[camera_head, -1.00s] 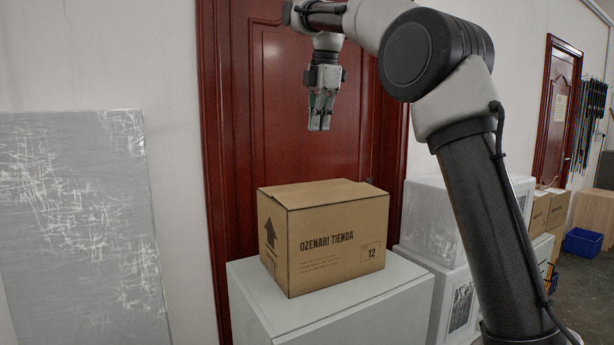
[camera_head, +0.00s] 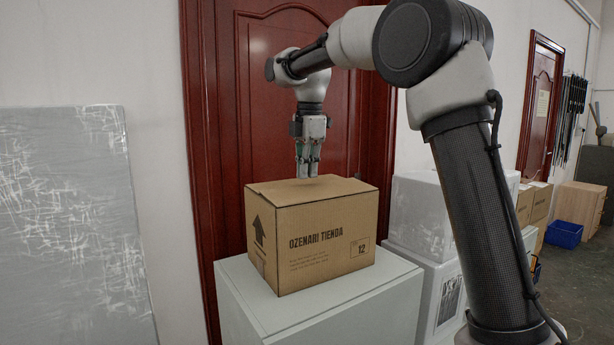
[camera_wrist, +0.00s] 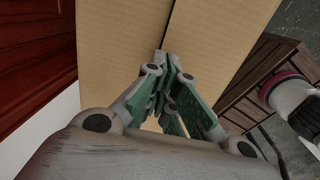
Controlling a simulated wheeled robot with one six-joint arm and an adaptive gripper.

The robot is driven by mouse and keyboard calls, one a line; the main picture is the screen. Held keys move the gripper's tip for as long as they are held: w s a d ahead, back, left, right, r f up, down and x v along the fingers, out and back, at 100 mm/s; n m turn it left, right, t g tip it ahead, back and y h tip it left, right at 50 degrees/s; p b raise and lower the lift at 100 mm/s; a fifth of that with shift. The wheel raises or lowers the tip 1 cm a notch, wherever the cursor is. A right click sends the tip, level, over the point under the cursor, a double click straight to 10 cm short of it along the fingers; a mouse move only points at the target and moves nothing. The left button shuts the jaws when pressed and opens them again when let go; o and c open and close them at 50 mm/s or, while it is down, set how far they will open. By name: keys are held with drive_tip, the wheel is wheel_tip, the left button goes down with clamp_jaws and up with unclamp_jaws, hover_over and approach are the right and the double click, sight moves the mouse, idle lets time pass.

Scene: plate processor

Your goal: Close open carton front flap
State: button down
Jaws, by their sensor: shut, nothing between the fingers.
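The brown carton (camera_head: 318,248) stands upright with its printed side towards the head camera. Its top flaps (camera_head: 300,191) lie about flat in the head view. In the wrist view, a dark seam parts the left flap (camera_wrist: 122,40) from the right flap (camera_wrist: 215,40). My gripper (camera_head: 307,176) points straight down over the carton's top, near its back edge, with the fingers together and empty. In the wrist view, the fingertips (camera_wrist: 163,57) are at the seam. I cannot tell whether they touch the cardboard.
The carton sits on a white cabinet (camera_head: 245,305) with a bare strip in front. A red door (camera_head: 225,110) is close behind. White boxes (camera_head: 425,225) stand to the right, and a grey panel (camera_head: 70,220) leans at the left.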

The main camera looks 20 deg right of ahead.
sight(307, 186)
drive_tip(key=shift+f, duration=0.9)
drive_tip(key=shift+w+f+g, duration=0.2)
drive_tip(key=shift+f+g, duration=0.2)
drive_tip(key=shift+f, duration=0.3)
drive_tip(key=shift+s+f, duration=0.1)
drive_tip(key=shift+f, duration=0.2)
drive_tip(key=shift+a, duration=0.1)
